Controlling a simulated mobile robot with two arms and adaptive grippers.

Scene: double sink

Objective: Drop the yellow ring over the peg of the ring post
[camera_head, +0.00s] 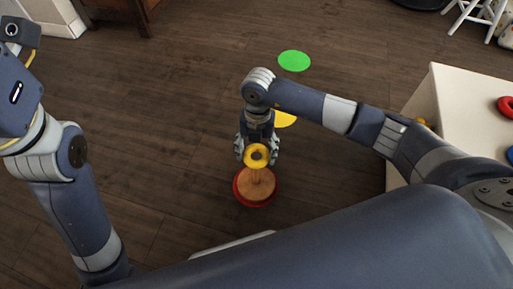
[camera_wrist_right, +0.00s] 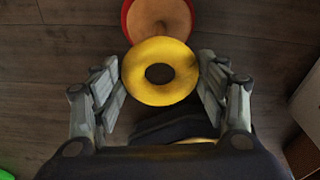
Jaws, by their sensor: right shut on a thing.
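The yellow ring (camera_head: 248,156) is between the fingers of my right gripper (camera_head: 258,154), which is shut on it. In the right wrist view the ring (camera_wrist_right: 136,72) lies flat between the two fingers, its hole showing dark. The ring post (camera_head: 243,196) stands on the floor, with a round wooden top, a red rim and a short wooden peg (camera_head: 257,176). In the head view the ring appears just above the peg and partly over it; the exact height gap cannot be told. The post (camera_wrist_right: 160,14) also shows beyond the ring in the wrist view. My left gripper is out of view.
A green disc (camera_head: 294,61) and a partly hidden yellow disc (camera_head: 286,119) lie on the wooden floor. A white table (camera_head: 455,110) at right holds a red ring (camera_head: 505,107) and a blue item (camera_head: 510,154). The floor left of the post is clear.

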